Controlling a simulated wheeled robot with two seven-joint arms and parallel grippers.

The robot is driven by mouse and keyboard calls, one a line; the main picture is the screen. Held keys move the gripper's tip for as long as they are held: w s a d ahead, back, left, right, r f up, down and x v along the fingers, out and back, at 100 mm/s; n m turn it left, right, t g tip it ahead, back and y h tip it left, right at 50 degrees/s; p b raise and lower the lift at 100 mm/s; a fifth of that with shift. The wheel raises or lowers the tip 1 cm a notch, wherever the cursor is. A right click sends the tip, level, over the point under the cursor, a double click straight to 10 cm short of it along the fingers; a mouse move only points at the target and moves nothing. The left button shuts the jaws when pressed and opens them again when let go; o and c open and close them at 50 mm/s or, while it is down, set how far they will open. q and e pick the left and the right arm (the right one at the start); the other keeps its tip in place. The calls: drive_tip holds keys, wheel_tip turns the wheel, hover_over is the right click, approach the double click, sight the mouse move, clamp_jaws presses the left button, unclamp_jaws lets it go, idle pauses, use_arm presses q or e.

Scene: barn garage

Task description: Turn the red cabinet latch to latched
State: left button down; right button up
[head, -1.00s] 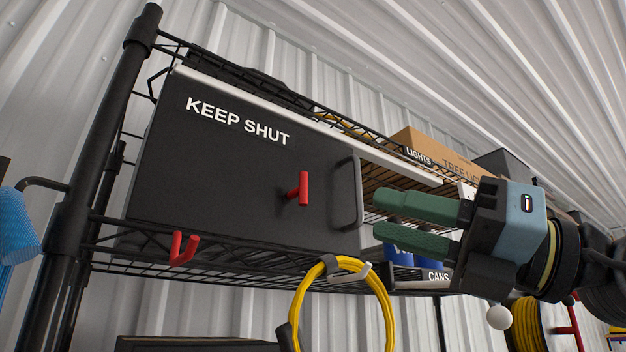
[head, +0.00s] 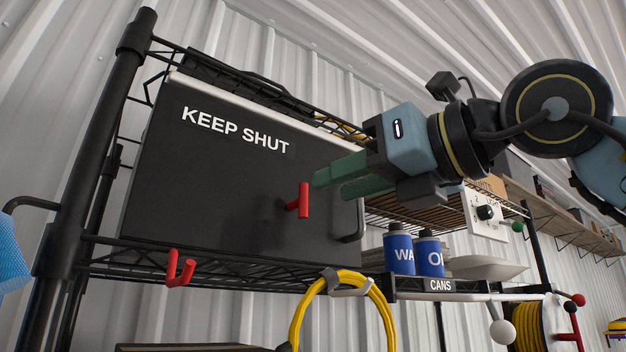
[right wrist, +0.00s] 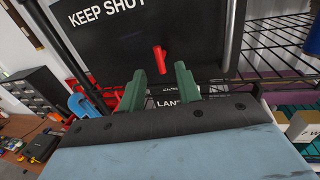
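The red latch (head: 304,200) sits on the dark cabinet door marked KEEP SHUT (head: 225,200), near its right side. Its bar stands roughly upright in the head view. It also shows in the right wrist view (right wrist: 159,59), slightly tilted, beyond the gap between the fingers. My right gripper (head: 331,184) is open and empty, its green fingers pointing left, just right of the latch. In the right wrist view my right gripper (right wrist: 159,82) has its fingers apart with nothing between them; I see no contact with the latch. My left gripper is not in view.
A red hook (head: 180,268) and a yellow cable coil (head: 345,310) hang at the shelf's front. Blue cans (head: 428,257) stand right. A black post (head: 95,150) rises left.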

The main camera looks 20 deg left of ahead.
sight(297, 204)
drive_tip(key=p+x, duration=0.1)
drive_tip(key=x, duration=0.4)
drive_tip(key=shift+w+a+p, duration=0.1)
drive_tip(key=shift+a+p, duration=0.15)
drive_tip(key=shift+p, duration=0.05)
clamp_jaws()
